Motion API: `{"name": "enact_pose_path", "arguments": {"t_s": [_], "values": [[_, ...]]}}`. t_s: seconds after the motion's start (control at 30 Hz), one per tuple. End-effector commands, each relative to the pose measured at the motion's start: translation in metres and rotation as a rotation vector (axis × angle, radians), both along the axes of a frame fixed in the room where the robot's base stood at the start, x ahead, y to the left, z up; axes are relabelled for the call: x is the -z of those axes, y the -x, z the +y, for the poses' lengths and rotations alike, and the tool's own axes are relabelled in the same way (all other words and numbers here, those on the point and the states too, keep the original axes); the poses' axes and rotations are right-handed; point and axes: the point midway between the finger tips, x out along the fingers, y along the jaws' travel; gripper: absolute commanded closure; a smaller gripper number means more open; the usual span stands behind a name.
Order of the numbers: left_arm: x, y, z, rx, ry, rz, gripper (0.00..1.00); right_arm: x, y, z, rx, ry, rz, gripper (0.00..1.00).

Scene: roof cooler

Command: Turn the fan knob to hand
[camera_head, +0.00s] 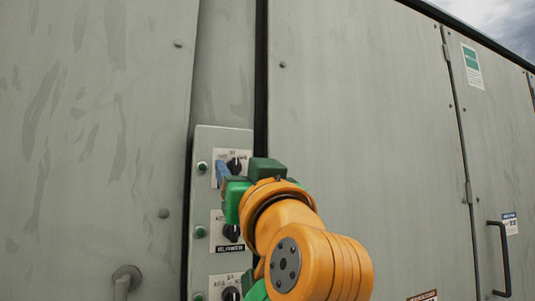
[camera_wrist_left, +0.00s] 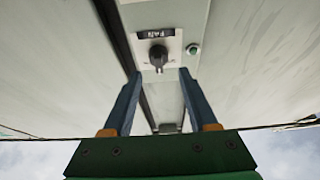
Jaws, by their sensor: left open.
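The dark fan knob (camera_wrist_left: 157,56) sits on a pale plate in the left wrist view, beside a dark label that seems to read FAN, upside down. It appears to be the top knob (camera_head: 234,165) of the panel in the head view. Which mark it points to is too small to tell. My left gripper (camera_wrist_left: 160,75) is open, its two blue fingers apart and empty. The knob shows beyond and between the fingertips, and a gap seems to remain. In the head view the left gripper (camera_head: 224,173) is at the top plate and partly covers it. My right gripper is not in view.
The narrow control panel (camera_head: 207,142) carries a middle knob (camera_head: 232,232) and a lower knob (camera_head: 231,294), with green lamps (camera_head: 201,166) at its left. Large grey cabinet doors flank it. A black door handle (camera_head: 502,260) stands at the far right.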

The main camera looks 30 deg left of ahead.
Motion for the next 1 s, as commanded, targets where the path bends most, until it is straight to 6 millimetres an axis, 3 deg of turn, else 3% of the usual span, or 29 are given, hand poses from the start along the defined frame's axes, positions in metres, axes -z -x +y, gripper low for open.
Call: {"name": "enact_pose_path", "arguments": {"t_s": [0.03,0.13,0.47,0.7,1.0], "values": [[-0.012,-0.006,0.008,-0.005,0.001,0.003,0.41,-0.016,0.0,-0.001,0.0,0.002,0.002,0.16],[-0.017,-0.017,0.02,-0.003,0.0,0.004,0.41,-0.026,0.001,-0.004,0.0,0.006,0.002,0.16],[-0.014,-0.024,0.027,0.001,0.0,0.003,0.41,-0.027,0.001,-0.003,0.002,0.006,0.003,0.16],[-0.014,-0.024,0.026,0.001,0.0,0.003,1.0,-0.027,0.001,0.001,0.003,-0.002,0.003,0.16],[-0.013,-0.024,0.026,0.002,-0.015,0.019,1.0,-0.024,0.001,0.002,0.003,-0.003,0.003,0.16]]}}
